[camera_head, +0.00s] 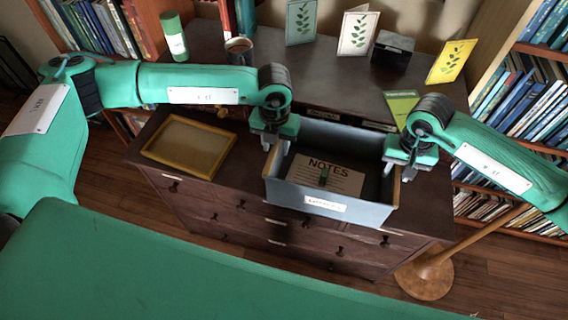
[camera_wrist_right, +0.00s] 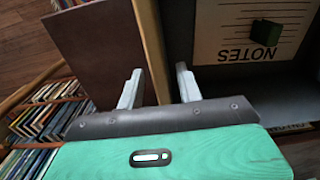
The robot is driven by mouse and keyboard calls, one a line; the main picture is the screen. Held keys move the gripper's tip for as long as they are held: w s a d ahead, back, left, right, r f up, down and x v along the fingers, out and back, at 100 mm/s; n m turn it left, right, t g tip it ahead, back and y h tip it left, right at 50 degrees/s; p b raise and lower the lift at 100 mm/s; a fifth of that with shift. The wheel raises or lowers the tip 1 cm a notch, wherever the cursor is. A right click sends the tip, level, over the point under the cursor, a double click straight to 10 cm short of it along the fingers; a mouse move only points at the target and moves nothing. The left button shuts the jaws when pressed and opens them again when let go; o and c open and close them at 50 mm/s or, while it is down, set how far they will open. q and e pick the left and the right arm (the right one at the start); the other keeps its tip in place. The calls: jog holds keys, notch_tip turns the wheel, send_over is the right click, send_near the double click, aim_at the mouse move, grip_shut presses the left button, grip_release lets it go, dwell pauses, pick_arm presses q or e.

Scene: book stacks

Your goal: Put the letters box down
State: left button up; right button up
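The letters box (camera_head: 297,192) is an open-topped grey-blue box with a white label on its front. It appears to sit on the dark wooden dresser top, near the front edge; contact underneath is hidden. A sheet marked NOTES and a small dark green block (camera_head: 324,176) lie inside. My left gripper (camera_head: 277,147) is at the box's left wall, its fingers apart on either side of the rim. My right gripper (camera_head: 398,170) is at the right wall. In the right wrist view its fingers (camera_wrist_right: 158,86) stand apart, astride the wall (camera_wrist_right: 151,45), with gaps beside it.
A yellow-framed tray (camera_head: 190,146) lies on the dresser (camera_head: 235,180) left of the box. Behind stand a green cylinder (camera_head: 174,37), a mug (camera_head: 239,50), leaf cards (camera_head: 357,32) and a dark box (camera_head: 392,49). Bookshelves flank the dresser. A wooden stand (camera_head: 425,277) is at front right.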

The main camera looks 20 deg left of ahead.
jog(key=shift+r, duration=0.1)
pick_arm(q)
notch_tip(320, 180, up, 12)
pick_arm(e)
notch_tip(320, 180, up, 12)
dwell(0.8)
dwell(0.4)
